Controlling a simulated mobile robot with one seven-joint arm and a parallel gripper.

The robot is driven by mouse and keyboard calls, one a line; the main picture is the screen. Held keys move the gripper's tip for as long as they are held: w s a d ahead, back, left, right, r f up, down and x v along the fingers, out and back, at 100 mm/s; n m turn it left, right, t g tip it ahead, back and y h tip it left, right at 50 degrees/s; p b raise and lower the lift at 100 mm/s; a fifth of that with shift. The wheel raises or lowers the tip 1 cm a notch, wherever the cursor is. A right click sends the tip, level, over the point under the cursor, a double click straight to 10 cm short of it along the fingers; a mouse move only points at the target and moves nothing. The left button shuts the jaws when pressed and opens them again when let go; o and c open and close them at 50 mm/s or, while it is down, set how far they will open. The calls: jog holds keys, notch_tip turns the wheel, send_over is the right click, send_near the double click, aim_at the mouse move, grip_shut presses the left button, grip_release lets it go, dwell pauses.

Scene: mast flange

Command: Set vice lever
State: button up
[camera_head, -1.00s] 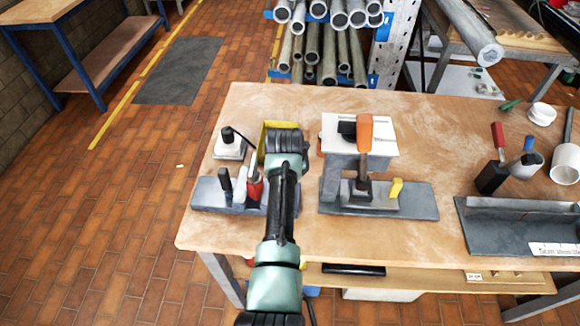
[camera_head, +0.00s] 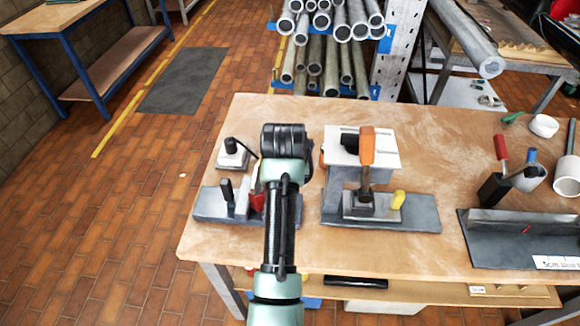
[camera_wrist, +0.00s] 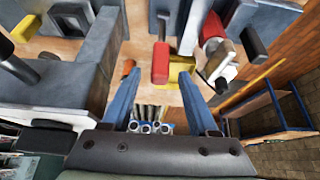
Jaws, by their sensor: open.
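In the wrist view, my gripper (camera_wrist: 158,76) is open, its two blue fingers apart. An upright red handle (camera_wrist: 160,62) shows between and beyond the fingertips; I cannot tell whether they touch it. A yellow part (camera_wrist: 181,72) lies behind it. In the head view, my arm hides the gripper and most of this handle; a red part (camera_head: 257,201) shows beside the arm on the left grey fixture (camera_head: 210,207). The middle grey vice-like fixture (camera_head: 420,212) has an upright orange-tipped lever (camera_head: 367,147) and a yellow tab (camera_head: 398,200). Which lever the task means is unclear.
A white block with a black knob (camera_head: 232,154) stands behind the left fixture. A grey angle plate (camera_head: 500,250), a red-handled tool (camera_head: 500,150) and a white cup (camera_head: 567,170) are at the right. A pipe rack (camera_head: 325,60) stands behind the bench.

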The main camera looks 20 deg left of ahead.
jog(key=shift+v, duration=2.4)
jog(key=w+d+r+m+t, duration=0.1)
jog(key=d+r+t, duration=0.25)
jog(key=r, duration=0.65)
jog(key=w+d+r+t+y, duration=0.15)
jog(key=r+t, duration=0.35)
jog(key=r, duration=0.5)
jog(key=d+r+m+t+h, duration=0.1)
jog(key=d+r+t, duration=0.3)
jog(key=r, duration=0.6)
jog(key=s+d+r+t+h, duration=0.1)
jog(key=s+d+r+t, duration=0.2)
jog(key=s+r, duration=0.6)
jog(key=s+d+r+m+t+h, duration=0.1)
jog(key=s+d+r+t, duration=0.3)
jog(key=r, duration=0.7)
jog(key=s+t, duration=0.2)
jog(key=s, duration=0.2)
jog(key=shift+s+d+r, duration=0.25)
jog(key=shift+s+d, duration=0.05)
jog(key=shift+s, duration=0.1)
jog(key=shift+f, duration=0.15)
